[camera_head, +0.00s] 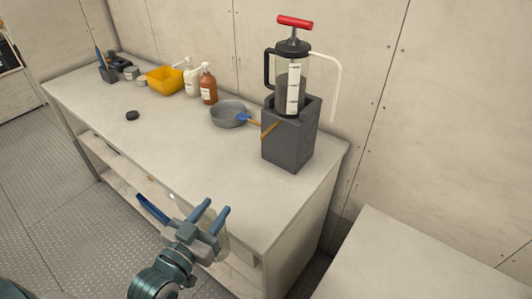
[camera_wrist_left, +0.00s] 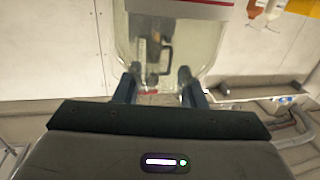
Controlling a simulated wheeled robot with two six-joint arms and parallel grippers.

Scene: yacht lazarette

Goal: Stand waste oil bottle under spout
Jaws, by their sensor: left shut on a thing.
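My left gripper (camera_head: 212,216) is at the front edge of the bench, low in the head view. Its blue fingers are shut on a clear, see-through bottle (camera_head: 219,243), mostly hidden behind the gripper. In the left wrist view the bottle (camera_wrist_left: 208,45) fills the space between the fingertips (camera_wrist_left: 157,80), with a red and white band across it. The pump (camera_head: 292,75), with a red T-handle and clear body, stands in a dark grey block on the bench. Its pale spout tube (camera_head: 338,85) curves out right and hangs down beside the block. The bottle is well apart from the spout.
A grey round pan (camera_head: 229,114) with a blue and orange tool sits left of the block (camera_head: 287,145). A brown bottle (camera_head: 208,86), white bottle (camera_head: 190,78) and yellow bin (camera_head: 164,80) stand further left. A small black disc (camera_head: 132,115) lies alone. The bench front is clear.

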